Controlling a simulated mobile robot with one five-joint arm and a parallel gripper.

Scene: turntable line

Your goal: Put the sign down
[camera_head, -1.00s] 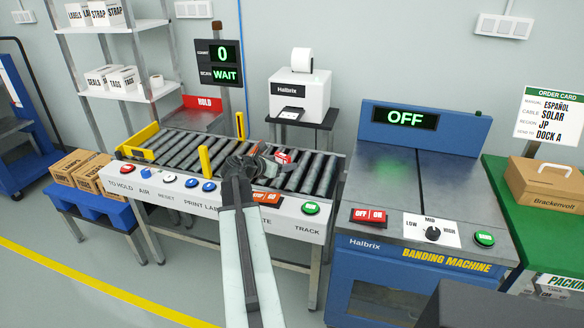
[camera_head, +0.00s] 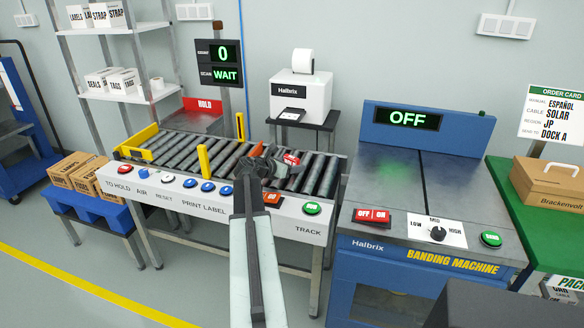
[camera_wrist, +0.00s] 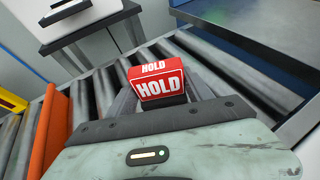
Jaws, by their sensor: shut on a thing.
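The sign is a small red block with white HOLD lettering (camera_wrist: 158,85), seen close up in the wrist view. In the head view the sign (camera_head: 291,159) is small and partly hidden by my gripper. My gripper (camera_head: 270,164) is shut on the sign and holds it over the roller conveyor (camera_head: 318,172), toward its right part. In the wrist view the fingers (camera_wrist: 160,102) are on the sign's lower part, and rollers show behind and beside it. I cannot tell whether the sign touches the rollers.
A front panel with buttons (camera_head: 180,189) runs along the conveyor. A yellow post (camera_head: 204,159) stands left of my gripper. The banding machine (camera_head: 405,195), showing OFF, stands to the right. A label printer (camera_head: 300,95) is behind. A red HOLD plate (camera_head: 203,104) stands at the back.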

